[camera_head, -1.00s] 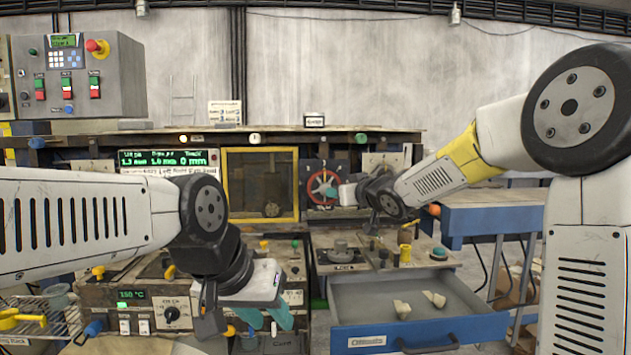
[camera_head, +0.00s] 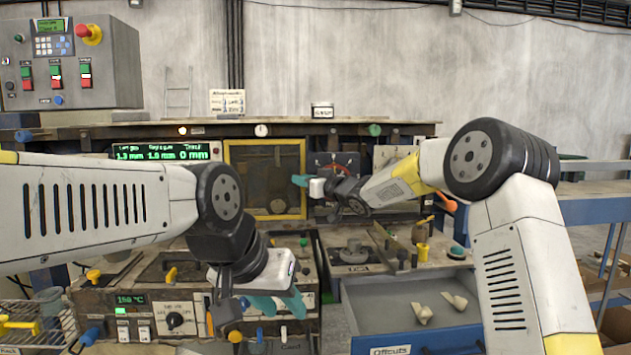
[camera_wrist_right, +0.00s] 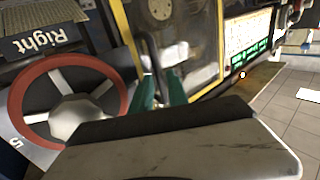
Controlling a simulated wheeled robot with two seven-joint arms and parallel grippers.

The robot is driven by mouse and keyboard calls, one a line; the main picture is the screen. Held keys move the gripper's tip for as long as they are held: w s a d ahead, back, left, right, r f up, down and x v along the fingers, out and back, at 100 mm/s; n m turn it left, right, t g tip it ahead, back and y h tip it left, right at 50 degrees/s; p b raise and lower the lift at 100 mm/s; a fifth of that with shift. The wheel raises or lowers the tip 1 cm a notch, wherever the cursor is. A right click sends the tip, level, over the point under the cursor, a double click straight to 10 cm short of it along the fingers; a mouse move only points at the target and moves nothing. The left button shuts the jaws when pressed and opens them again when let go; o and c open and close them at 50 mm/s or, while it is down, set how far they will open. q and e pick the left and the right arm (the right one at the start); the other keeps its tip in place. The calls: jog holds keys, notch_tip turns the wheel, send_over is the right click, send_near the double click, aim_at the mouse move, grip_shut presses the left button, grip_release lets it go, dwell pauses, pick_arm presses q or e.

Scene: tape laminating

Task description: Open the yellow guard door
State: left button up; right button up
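The yellow guard door (camera_head: 265,215) is a yellow frame with a dark see-through pane in the machine's middle; it looks closed. In the right wrist view its yellow frame (camera_wrist_right: 125,32) stands upright, with a dark bar handle (camera_wrist_right: 148,52) beside it. My right gripper (camera_head: 300,181) is at the door's right edge. In the wrist view its teal fingertips (camera_wrist_right: 160,92) are apart, with the handle's lower end between or just beyond them; contact cannot be told. My left gripper (camera_head: 280,304) hangs low in front of the machine, its teal fingers apart and empty.
A red handwheel (camera_wrist_right: 123,93) sits close beside my right gripper. An open blue drawer (camera_head: 400,320) with offcuts juts out at lower right. Knobs, including a yellow one (camera_head: 422,252), stand on the bench below. A control box (camera_head: 100,65) hangs at upper left.

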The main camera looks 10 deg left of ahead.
jog(key=shift+c, duration=0.2)
grip_shut()
dwell(1.3)
